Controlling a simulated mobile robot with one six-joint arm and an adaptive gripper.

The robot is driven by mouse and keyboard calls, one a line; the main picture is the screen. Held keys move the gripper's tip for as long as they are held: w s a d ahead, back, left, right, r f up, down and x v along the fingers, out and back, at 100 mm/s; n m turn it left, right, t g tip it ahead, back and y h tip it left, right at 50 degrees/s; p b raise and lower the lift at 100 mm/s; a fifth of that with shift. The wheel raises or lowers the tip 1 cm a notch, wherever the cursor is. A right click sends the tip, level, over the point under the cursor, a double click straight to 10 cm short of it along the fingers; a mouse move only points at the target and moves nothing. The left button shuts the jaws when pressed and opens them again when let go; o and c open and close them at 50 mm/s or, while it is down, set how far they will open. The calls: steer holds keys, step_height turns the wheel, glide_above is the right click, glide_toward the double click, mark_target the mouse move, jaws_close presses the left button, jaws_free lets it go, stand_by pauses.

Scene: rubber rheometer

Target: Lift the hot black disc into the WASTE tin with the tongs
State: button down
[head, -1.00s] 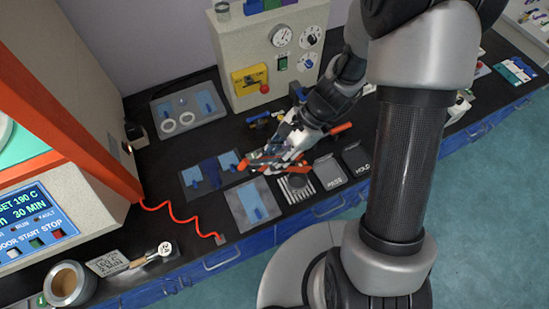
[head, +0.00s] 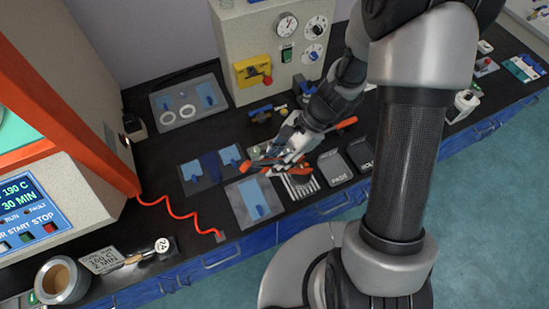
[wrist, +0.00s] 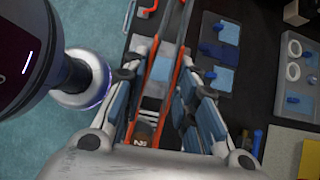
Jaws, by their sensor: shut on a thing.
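My gripper (head: 287,146) is shut on the orange-handled tongs (head: 344,124), above the bench near a striped rack. The tongs lie across the jaws, and their orange arms also show in the wrist view (wrist: 181,52) between my blue-padded fingers (wrist: 165,100). The striped rack (head: 302,190) lies just below and in front of the gripper. I cannot make out the black disc clearly; the gripper and tongs cover part of that area. An open metal tin (head: 46,286) with a brown inside stands at the lower left; no WASTE label is readable on it.
Trays marked PASS (head: 338,172) and HOLD (head: 362,152) lie right of the rack. A grey mat with a blue piece (head: 238,190) lies left of it. A gauge machine (head: 232,35) stands behind.

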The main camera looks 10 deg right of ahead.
step_height(320, 180, down, 4)
steer(key=b, duration=0.2)
steer(key=shift+b, duration=0.3)
steer(key=c, duration=1.7)
jaws_free()
steer(key=shift+r, duration=0.1)
step_height(320, 180, up, 10)
steer(key=p, duration=0.8)
